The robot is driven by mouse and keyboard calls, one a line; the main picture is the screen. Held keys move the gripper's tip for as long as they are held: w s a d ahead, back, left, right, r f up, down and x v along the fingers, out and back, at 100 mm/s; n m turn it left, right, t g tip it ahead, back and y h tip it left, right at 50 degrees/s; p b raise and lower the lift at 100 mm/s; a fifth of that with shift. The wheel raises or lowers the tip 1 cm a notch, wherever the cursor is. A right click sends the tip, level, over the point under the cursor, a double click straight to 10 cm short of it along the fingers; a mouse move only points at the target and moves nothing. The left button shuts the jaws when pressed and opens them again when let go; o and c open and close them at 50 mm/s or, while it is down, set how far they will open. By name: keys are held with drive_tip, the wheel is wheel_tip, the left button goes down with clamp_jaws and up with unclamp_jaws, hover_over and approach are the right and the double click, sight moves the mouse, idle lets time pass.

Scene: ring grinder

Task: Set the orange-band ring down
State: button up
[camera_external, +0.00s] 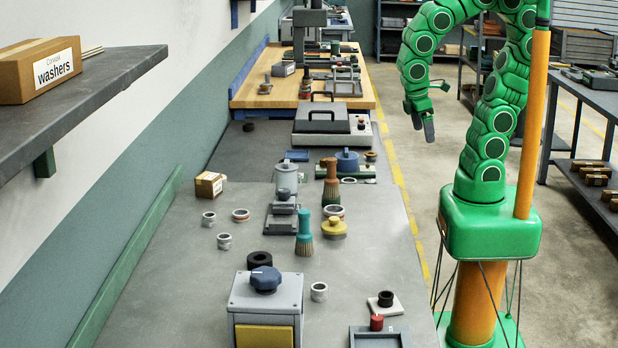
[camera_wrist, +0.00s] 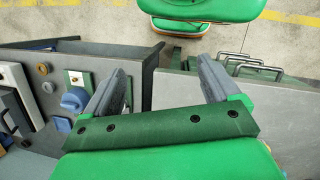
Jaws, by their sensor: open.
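My gripper (camera_external: 424,122) hangs from the green arm to the right of the long bench, over the aisle side. In the wrist view my gripper (camera_wrist: 162,72) has its two grey fingers wide apart, with nothing between them. Several small metal rings stand on the grey bench in the external view. One ring (camera_external: 240,215) at the left and another ring (camera_external: 333,211) near the middle show reddish or orange bands. I cannot tell which is the orange-band ring. Plainer rings (camera_external: 208,218) (camera_external: 224,241) (camera_external: 318,291) stand nearby. No ring is clearly visible in the wrist view.
A grey machine with a blue knob (camera_external: 265,300) stands at the bench front. Brushes (camera_external: 304,234), a yellow-knobbed part (camera_external: 333,228) and a small carton (camera_external: 210,185) crowd the middle. The left bench front has bare room. A dark shelf (camera_external: 90,95) overhangs at left.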

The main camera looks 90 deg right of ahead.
drive_tip(key=shift+s+a+r+m+t+y, duration=0.2)
drive_tip(key=shift+s+r+m+y, duration=0.25)
drive_tip(key=shift+s+m, duration=0.2)
drive_tip(key=shift+s+a+r+m+t+y, duration=0.1)
drive_tip(key=shift+s+r+m+t+y, duration=0.1)
drive_tip(key=shift+s+r+m+y, duration=0.4)
drive_tip(key=shift+f, duration=0.3)
